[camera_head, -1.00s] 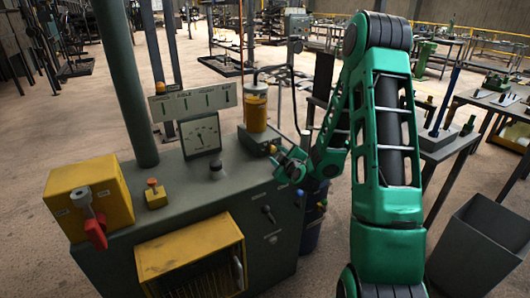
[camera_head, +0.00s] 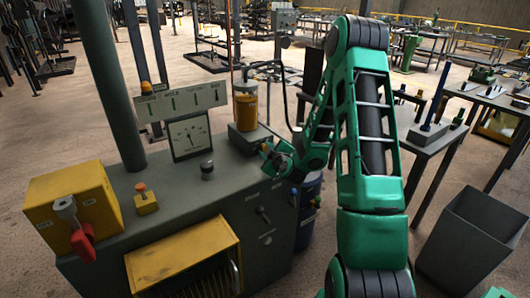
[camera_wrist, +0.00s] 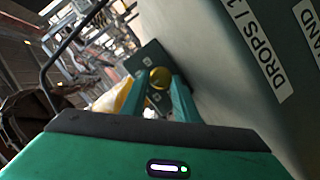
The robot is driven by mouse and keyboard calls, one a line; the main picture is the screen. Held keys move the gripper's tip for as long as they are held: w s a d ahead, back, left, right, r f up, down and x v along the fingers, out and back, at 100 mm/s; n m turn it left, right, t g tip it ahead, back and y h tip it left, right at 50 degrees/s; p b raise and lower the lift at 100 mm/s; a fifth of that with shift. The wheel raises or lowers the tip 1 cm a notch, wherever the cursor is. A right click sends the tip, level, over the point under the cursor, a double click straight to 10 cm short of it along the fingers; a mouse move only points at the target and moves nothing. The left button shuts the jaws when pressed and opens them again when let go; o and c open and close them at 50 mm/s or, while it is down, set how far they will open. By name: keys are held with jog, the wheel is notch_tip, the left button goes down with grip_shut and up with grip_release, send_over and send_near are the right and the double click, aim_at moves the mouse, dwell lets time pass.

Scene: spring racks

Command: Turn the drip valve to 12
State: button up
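The oiler is a clear reservoir of amber liquid (camera_head: 246,106) on a grey-green base box (camera_head: 248,137), at the back right of the machine bench. In the wrist view a round yellow knob (camera_wrist: 160,77), which looks like the drip valve, sits on a dark green box (camera_wrist: 146,62). My gripper (camera_head: 266,150) is at the right side of the base box in the head view. In the wrist view my gripper (camera_wrist: 158,84) has its two green fingers apart, with the knob between or just beyond their tips. Contact cannot be told. The knob's setting is not readable.
A panel (camera_head: 181,100) with slot scales and a dial gauge (camera_head: 190,137) stand left of the oiler. The bench also holds a dark knob (camera_head: 207,170), an orange button box (camera_head: 145,199) and a yellow box with a red lever (camera_head: 82,243). A grey bin (camera_head: 470,240) stands right.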

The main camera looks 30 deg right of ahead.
dwell(0.3)
jog(key=m+y, duration=0.1)
jog(key=m, duration=0.2)
jog(key=shift+d+y, duration=0.2)
jog(key=shift+y, duration=0.2)
jog(key=m, duration=0.1)
jog(key=m+y, duration=0.2)
jog(key=shift+s+d+g, duration=0.1)
jog(key=shift+d+g, duration=0.15)
jog(key=shift+g, duration=0.05)
jog(key=m+y, duration=0.2)
jog(key=m, duration=0.1)
jog(key=shift+d+f, duration=0.15)
jog(key=shift+d, duration=0.1)
jog(key=shift+d+f+m+y, duration=0.15)
jog(key=shift+m+y, duration=0.65)
jog(key=shift+m, duration=0.7)
jog(key=o, duration=0.8)
